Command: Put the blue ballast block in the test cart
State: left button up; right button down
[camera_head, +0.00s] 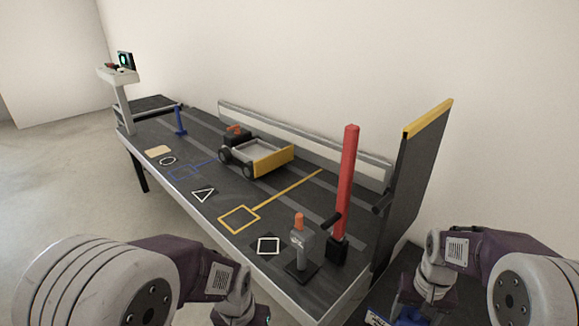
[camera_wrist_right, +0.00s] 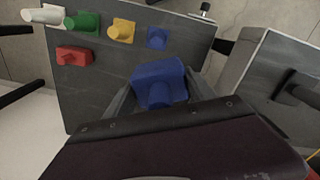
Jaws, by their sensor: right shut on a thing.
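My right gripper (camera_wrist_right: 160,100) is shut on a blue block (camera_wrist_right: 160,82) with a raised knob, seen close up in the right wrist view. The block is between the two fingers, over or at a dark board; whether it touches the board is unclear. In the head view a small part of the blue block (camera_head: 407,290) shows beside my right wrist at the bottom right. The test cart (camera_head: 272,160), grey with black wheels and a yellow end panel, stands on the dark bench, far from my right gripper. My left gripper's fingers are out of view.
The dark board (camera_wrist_right: 110,75) holds white (camera_wrist_right: 42,15), green (camera_wrist_right: 83,23), yellow (camera_wrist_right: 121,30), red (camera_wrist_right: 73,56) and smaller blue (camera_wrist_right: 157,38) pieces. A red post (camera_head: 345,185), an orange-topped lever (camera_head: 300,240) and a tall dark panel (camera_head: 415,170) stand at the bench's right end.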

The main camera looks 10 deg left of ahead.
aim_at(255, 156)
jog(key=i+j, duration=0.1)
jog(key=j, duration=0.4)
jog(key=i+j, duration=0.1)
jog(key=j, duration=0.45)
jog(key=i+j, duration=0.1)
jog(key=j, duration=0.4)
jog(key=i+j, duration=0.1)
jog(key=j, duration=0.4)
jog(key=i+j, duration=0.1)
jog(key=j, duration=0.45)
